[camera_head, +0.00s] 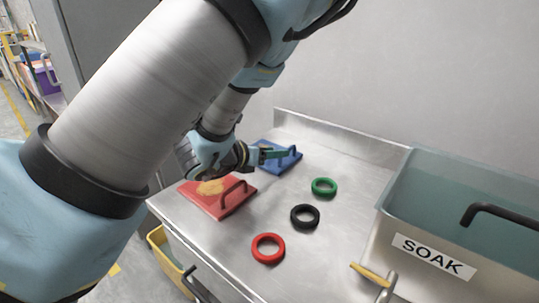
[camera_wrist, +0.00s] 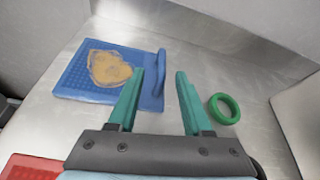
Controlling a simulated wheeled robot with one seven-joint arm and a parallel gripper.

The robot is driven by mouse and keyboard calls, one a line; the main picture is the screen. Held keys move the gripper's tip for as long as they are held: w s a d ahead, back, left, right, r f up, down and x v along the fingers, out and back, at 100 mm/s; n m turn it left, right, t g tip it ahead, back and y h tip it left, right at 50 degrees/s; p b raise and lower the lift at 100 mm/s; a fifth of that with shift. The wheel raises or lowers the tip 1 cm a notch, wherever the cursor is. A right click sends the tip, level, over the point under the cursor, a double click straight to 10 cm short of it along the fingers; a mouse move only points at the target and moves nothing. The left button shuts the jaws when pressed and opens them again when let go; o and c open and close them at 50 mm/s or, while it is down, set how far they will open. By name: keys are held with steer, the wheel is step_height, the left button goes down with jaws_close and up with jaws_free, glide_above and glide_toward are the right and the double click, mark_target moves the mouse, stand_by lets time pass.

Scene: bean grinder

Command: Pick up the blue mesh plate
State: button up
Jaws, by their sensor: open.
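The blue mesh plate (camera_wrist: 75,77) lies flat on the steel counter. It has a tan stain (camera_wrist: 108,69) on top and a raised blue handle (camera_wrist: 157,76) along its right side in the wrist view. My gripper (camera_wrist: 161,74) is open and empty, with green fingers. In the wrist view its fingertips appear on either side of the handle; I cannot tell how far above it they are. In the head view the blue plate (camera_head: 289,163) is partly hidden behind my gripper (camera_head: 276,153).
A red plate (camera_head: 234,204) with a handle lies nearer on the counter. Green (camera_head: 323,187), black (camera_head: 305,216) and red (camera_head: 268,248) rings lie to the right. A SOAK basin (camera_head: 400,222) stands at right. A backsplash (camera_head: 330,133) bounds the rear.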

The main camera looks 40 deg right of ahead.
steer(key=p+x, duration=0.1)
steer(key=x, duration=0.3)
steer(key=shift+d+p, duration=0.4)
steer(key=shift+d, duration=0.05)
steer(key=shift+d+f, duration=0.25)
steer(key=shift+d, duration=0.15)
jaws_close()
stand_by(0.8)
